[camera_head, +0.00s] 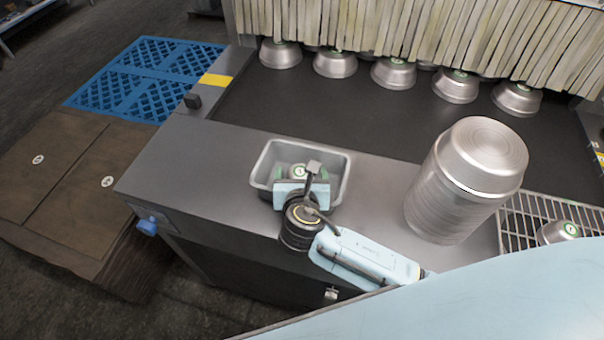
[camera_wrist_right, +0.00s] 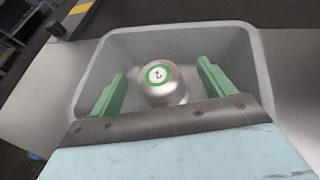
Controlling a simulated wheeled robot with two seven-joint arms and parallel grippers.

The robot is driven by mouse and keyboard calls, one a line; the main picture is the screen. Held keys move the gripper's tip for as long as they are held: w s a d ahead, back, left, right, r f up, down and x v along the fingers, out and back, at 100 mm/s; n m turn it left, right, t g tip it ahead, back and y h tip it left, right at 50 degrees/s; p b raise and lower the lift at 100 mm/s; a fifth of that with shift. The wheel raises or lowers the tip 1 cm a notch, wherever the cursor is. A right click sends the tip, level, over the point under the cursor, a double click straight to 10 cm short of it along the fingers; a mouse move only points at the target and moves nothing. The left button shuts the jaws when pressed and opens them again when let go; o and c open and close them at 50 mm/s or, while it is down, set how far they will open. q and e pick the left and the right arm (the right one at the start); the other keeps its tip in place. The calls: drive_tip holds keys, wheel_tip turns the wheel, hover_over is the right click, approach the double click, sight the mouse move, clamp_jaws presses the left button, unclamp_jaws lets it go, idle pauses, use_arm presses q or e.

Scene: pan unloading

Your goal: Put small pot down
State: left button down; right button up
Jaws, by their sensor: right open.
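A small metal pot (camera_wrist_right: 165,84) with a green ring and a number on its top stands inside a grey bin (camera_wrist_right: 215,38). In the head view the pot (camera_head: 298,171) is partly hidden by my wrist, and the bin (camera_head: 268,150) sits on the counter ledge. My right gripper (camera_wrist_right: 160,88) is open, with its two green fingers inside the bin, one on each side of the pot. Gaps show between the fingers and the pot in the wrist view. In the head view my right gripper (camera_head: 299,175) reaches down into the bin. My left gripper is not in view.
A stack of large metal pots (camera_head: 430,200) stands on the ledge to the right. A wire rack (camera_head: 515,222) beside it holds another small pot (camera_head: 557,232). Several small pots (camera_head: 335,64) stand on the dark conveyor (camera_head: 310,105) before a strip curtain (camera_head: 420,35).

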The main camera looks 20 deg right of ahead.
drive_tip(key=shift+s+f, duration=0.35)
drive_tip(key=shift+f, duration=0.3)
drive_tip(key=shift+r, duration=0.25)
drive_tip(key=r+v, duration=0.1)
drive_tip(key=v, duration=1.1)
drive_tip(key=shift+w+r+p, duration=0.2)
drive_tip(key=shift+w+p, duration=0.2)
drive_tip(key=shift+p, duration=0.05)
